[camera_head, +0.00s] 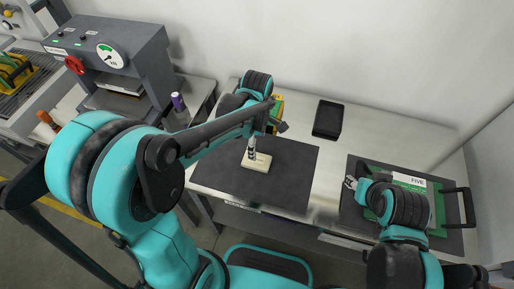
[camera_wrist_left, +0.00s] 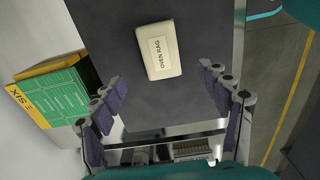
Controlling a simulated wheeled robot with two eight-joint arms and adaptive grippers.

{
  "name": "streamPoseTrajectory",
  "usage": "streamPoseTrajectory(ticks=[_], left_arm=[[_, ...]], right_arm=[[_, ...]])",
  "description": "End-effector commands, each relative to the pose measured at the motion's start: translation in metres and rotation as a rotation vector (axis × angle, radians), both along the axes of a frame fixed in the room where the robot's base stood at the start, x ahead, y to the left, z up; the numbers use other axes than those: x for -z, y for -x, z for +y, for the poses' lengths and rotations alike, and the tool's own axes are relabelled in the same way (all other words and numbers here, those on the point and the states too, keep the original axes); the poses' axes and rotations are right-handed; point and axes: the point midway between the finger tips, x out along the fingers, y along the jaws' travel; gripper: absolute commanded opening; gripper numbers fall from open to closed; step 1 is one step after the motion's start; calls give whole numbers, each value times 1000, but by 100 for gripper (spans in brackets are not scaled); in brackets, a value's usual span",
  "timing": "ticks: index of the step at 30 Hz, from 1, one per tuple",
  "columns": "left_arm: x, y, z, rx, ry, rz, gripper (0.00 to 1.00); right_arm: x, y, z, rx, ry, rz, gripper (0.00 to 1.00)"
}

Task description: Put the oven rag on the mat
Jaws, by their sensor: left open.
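The oven rag (camera_head: 257,161) is a cream block lying on the dark mat (camera_head: 298,185), near its middle. In the left wrist view the oven rag (camera_wrist_left: 162,49) shows its "OVEN RAG" label, with the dark surface (camera_wrist_left: 105,25) around it. My left gripper (camera_head: 266,139) is above the rag in the head view. In the wrist view its fingers (camera_wrist_left: 160,75) are spread wide, with the rag beyond them and nothing between the pads. My right gripper (camera_head: 350,183) is at the right, beside a green case; its jaw opening is too small to read.
The green case (camera_head: 405,180) marked "FIVE" sits on another dark mat (camera_head: 352,217). A black tray (camera_head: 328,119) lies at the back. A yellow-green box marked "SIX" (camera_wrist_left: 55,92) stands beside the left gripper. A grey press (camera_head: 115,50) and purple-capped bottle (camera_head: 178,101) are at the left.

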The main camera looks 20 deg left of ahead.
Motion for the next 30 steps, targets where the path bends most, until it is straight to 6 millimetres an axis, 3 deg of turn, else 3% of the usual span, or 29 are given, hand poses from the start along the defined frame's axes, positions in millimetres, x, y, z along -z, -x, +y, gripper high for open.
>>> streamPoseTrajectory(ticks=[1,7,11,19,24,30], left_arm=[[-11,0,0,0,0,0,76],[-29,1,1,11,0,-5,76],[-42,11,6,133,2,-55,76],[-81,60,29,792,-116,-318,76],[-90,87,41,1185,-291,-439,76],[-91,101,47,1437,-447,-488,76]], right_arm=[[-6,0,0,0,0,0,40],[-10,0,0,0,0,0,40],[-10,0,0,0,0,0,40],[-10,0,0,0,0,0,40],[-10,0,0,0,0,0,40],[-10,0,0,0,0,0,40]])
